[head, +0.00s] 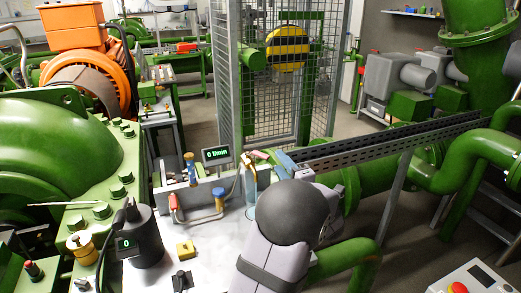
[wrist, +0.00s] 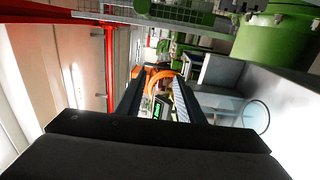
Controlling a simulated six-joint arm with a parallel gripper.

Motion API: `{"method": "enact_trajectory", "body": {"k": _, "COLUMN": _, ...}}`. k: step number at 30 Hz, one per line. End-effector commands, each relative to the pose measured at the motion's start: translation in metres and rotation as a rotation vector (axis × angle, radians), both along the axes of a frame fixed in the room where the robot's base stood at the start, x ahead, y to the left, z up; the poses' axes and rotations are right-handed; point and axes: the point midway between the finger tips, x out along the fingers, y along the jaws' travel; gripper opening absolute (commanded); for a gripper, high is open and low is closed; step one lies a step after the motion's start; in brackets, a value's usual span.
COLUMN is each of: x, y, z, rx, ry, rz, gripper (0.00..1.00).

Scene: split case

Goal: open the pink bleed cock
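A small pink lever (head: 262,155), which looks like the pink bleed cock's handle, sits at the top of a brass fitting (head: 250,172) in the head view, left of a blue piece. A clear glass vessel (head: 251,212) stands below it, partly behind my arm. My gripper (wrist: 158,92) shows in the wrist view as two dark fingers with a gap between them and nothing visibly held. The small green-lit display shows through that gap. In the head view my arm's dark round joint hides much of the wrist. I cannot make out the pink lever in the wrist view.
A flow display (head: 216,154) reads 0 l/min behind the bench. A blue-topped valve (head: 219,198), a red-handled valve (head: 174,205) and a black unit (head: 145,240) stand to the left. A perforated grey rail (head: 390,142) runs right. A clear vessel's rim (wrist: 256,116) shows in the wrist view.

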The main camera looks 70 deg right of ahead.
Motion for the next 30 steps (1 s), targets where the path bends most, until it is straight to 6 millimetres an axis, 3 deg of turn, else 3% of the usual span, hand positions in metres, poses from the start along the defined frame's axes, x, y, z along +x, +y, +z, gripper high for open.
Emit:
{"method": "enact_trajectory", "body": {"k": 3, "x": -0.012, "y": -0.005, "z": -0.036, "rx": 0.057, "ry": -0.009, "rz": -0.021, "gripper": 0.34}}
{"method": "enact_trajectory", "body": {"k": 9, "x": -0.034, "y": -0.041, "z": -0.071, "rx": 0.034, "ry": 0.023, "rz": -0.014, "gripper": 0.34}}
{"method": "enact_trajectory", "body": {"k": 14, "x": -0.032, "y": -0.060, "z": -0.062, "rx": -0.165, "ry": 0.156, "rz": 0.110, "gripper": 0.34}}
{"method": "enact_trajectory", "body": {"k": 17, "x": -0.022, "y": -0.060, "z": -0.043, "rx": -0.413, "ry": 0.319, "rz": 0.220, "gripper": 0.34}}
{"method": "enact_trajectory", "body": {"k": 22, "x": -0.005, "y": -0.040, "z": -0.007, "rx": -0.883, "ry": 0.590, "rz": 0.376, "gripper": 0.34}}
{"method": "enact_trajectory", "body": {"k": 30, "x": 0.003, "y": -0.014, "z": -0.004, "rx": -1.267, "ry": 0.748, "rz": 0.440, "gripper": 0.34}}
